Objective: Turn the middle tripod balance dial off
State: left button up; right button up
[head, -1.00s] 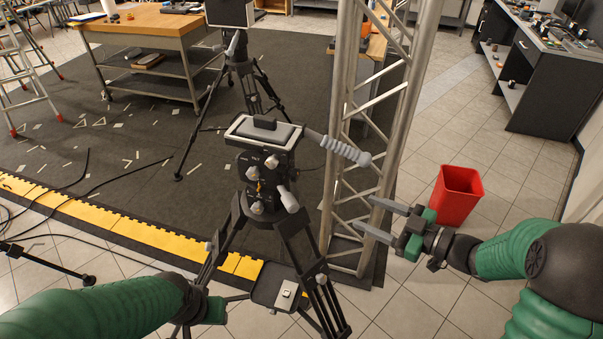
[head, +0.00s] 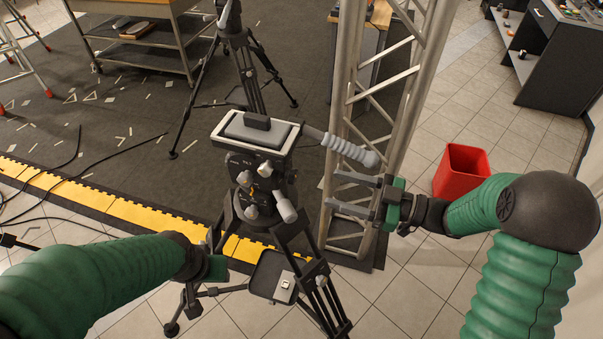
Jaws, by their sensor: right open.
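The near tripod (head: 290,235) stands upright in the centre of the head view. Its dark head (head: 255,165) carries a grey top plate and a grey ribbed pan handle (head: 348,151) pointing right. Several light knobs sit on the head's front; a middle one (head: 255,190) shows by an orange mark. Their exact settings are too small to tell. My right gripper (head: 332,190) is open and empty, to the right of the knobs and below the pan handle, apart from the tripod head. My left arm comes in at lower left; its gripper fingers do not show.
A metal truss (head: 405,90) rises just behind and right of the tripod. A red bin (head: 461,172) stands on the tiles at right. A small tray (head: 272,275) sits between the tripod legs. Another tripod (head: 243,60) and a workbench (head: 140,40) stand behind.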

aim_at(296, 176)
jog(key=x, duration=0.2)
jog(key=p+x, duration=0.1)
jog(key=x, duration=0.5)
jog(key=shift+w+a+f, duration=0.1)
jog(key=shift+w, duration=0.25)
jog(key=shift+w+a, duration=0.1)
jog(key=shift+a, duration=0.45)
jog(key=shift+w+d+f, duration=0.1)
jog(key=shift+d, duration=0.1)
jog(key=c, duration=0.5)
grip_shut()
